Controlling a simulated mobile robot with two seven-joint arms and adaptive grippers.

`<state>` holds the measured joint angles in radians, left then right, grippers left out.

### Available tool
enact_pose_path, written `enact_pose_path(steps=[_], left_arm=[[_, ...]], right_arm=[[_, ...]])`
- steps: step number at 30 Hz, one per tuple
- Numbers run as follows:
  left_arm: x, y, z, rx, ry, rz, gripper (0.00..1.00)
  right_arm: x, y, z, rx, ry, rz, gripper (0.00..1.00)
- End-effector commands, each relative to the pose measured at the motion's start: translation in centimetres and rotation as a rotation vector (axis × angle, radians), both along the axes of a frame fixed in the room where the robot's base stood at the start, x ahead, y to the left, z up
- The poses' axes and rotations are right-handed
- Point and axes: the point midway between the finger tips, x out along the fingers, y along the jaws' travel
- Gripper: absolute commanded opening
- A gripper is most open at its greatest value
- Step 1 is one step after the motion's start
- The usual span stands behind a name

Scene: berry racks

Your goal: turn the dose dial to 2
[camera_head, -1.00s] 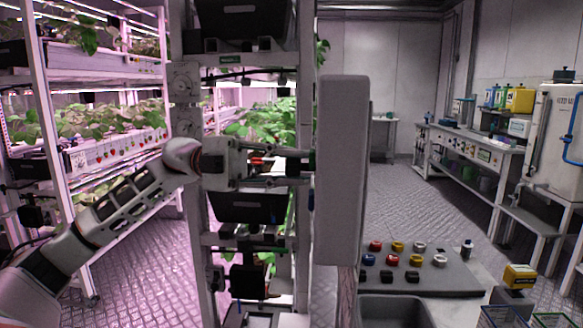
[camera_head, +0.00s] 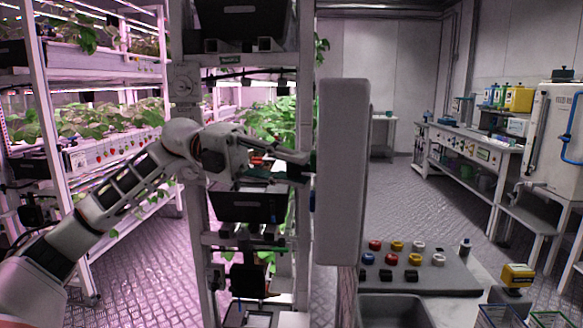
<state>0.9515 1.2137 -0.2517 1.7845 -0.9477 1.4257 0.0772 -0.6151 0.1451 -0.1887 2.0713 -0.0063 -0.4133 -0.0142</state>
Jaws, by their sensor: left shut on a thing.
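The tall grey panel (camera_head: 342,170) stands upright at the centre, seen from its side or back. The dose dial's face and numbers do not show, so I cannot read its setting. My left gripper (camera_head: 307,161) reaches right, with its fingertips at the panel's left edge. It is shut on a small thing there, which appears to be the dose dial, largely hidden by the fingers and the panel. My right gripper is not in view.
A white rack post (camera_head: 303,255) and black trays (camera_head: 248,207) stand close around my left arm. A grey board (camera_head: 440,275) with several coloured knobs lies at lower right, beside a dark bin (camera_head: 395,303). The floor behind is clear.

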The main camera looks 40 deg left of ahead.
Motion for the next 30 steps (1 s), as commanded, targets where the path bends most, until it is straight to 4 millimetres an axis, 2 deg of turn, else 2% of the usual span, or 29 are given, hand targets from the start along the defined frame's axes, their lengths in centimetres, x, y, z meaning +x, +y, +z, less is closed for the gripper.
enact_pose_path(steps=[6,7,9,21,26,30], left_arm=[[0.0,0.0,0.0,0.000,0.001,-0.001,0.00],[0.0,0.0,0.0,0.000,0.001,-0.001,0.25],[0.0,0.0,0.0,0.000,0.001,-0.001,0.38],[0.0,0.5,0.0,0.000,0.003,0.001,0.38],[-0.3,2.6,0.1,0.001,0.004,0.005,0.38],[-0.8,5.4,0.4,0.001,0.006,0.006,0.38]], right_arm=[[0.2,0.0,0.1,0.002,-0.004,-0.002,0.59],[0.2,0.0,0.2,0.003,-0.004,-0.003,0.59],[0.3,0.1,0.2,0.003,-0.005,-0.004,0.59],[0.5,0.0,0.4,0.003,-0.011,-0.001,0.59],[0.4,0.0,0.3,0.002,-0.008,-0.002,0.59],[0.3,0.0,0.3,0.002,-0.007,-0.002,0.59]])
